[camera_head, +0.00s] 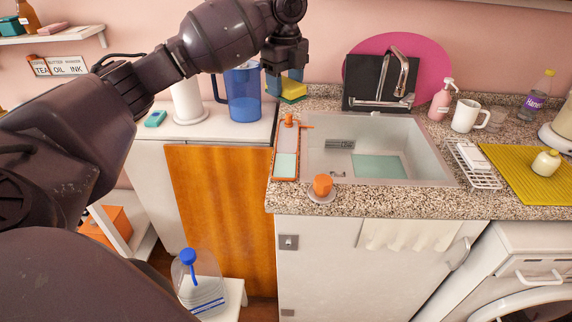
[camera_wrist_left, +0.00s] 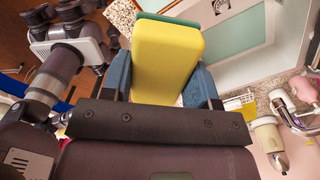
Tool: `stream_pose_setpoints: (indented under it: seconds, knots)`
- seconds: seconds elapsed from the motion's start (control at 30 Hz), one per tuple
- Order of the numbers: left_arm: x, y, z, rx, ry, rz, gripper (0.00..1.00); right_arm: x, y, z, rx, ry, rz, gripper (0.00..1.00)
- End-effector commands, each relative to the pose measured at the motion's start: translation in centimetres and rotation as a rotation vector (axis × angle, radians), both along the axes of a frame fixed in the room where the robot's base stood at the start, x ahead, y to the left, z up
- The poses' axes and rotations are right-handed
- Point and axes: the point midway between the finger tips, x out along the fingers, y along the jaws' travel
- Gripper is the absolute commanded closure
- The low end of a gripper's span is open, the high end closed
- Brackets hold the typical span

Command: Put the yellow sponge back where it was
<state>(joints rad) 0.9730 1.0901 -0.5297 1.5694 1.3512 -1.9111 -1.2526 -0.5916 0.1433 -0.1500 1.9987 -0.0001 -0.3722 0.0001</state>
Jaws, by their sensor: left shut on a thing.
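My left gripper (camera_head: 285,80) is shut on the yellow sponge (camera_head: 293,90). It holds the sponge above the back left of the counter, near the blue pitcher. In the left wrist view the sponge (camera_wrist_left: 168,60) sits between the blue fingers of the left gripper (camera_wrist_left: 160,80), with a green layer along its far edge. Below and in front of it, an orange-rimmed tray (camera_head: 275,165) lies along the left edge of the sink (camera_head: 440,168). My right gripper is not seen in the head view.
A blue pitcher (camera_head: 243,95) and a paper roll (camera_head: 187,102) stand on the white surface at left. A black board (camera_head: 362,78) and the tap (camera_head: 402,75) are behind the sink. An orange-topped item (camera_head: 323,185) stands at the counter's front edge. A wire rack (camera_head: 480,175) is at right.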

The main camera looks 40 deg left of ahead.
Motion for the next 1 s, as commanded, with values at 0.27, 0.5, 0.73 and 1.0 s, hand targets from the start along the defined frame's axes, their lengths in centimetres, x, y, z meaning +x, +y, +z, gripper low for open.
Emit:
stream_pose_setpoints:
  seconds: [0.27,0.5,0.73,1.0]
  knots:
    - [0.0,0.1,-5.0,0.0,0.006,-0.009,0.72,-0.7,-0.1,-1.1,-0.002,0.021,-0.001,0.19]
    - [0.0,0.1,-10.2,-0.001,0.005,-0.008,0.72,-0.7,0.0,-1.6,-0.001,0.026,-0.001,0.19]
    - [0.0,0.1,-13.6,0.0,0.003,-0.008,0.72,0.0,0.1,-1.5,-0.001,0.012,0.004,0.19]
    - [0.0,0.1,-15.2,0.001,0.003,-0.007,0.72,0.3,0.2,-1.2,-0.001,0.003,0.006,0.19]
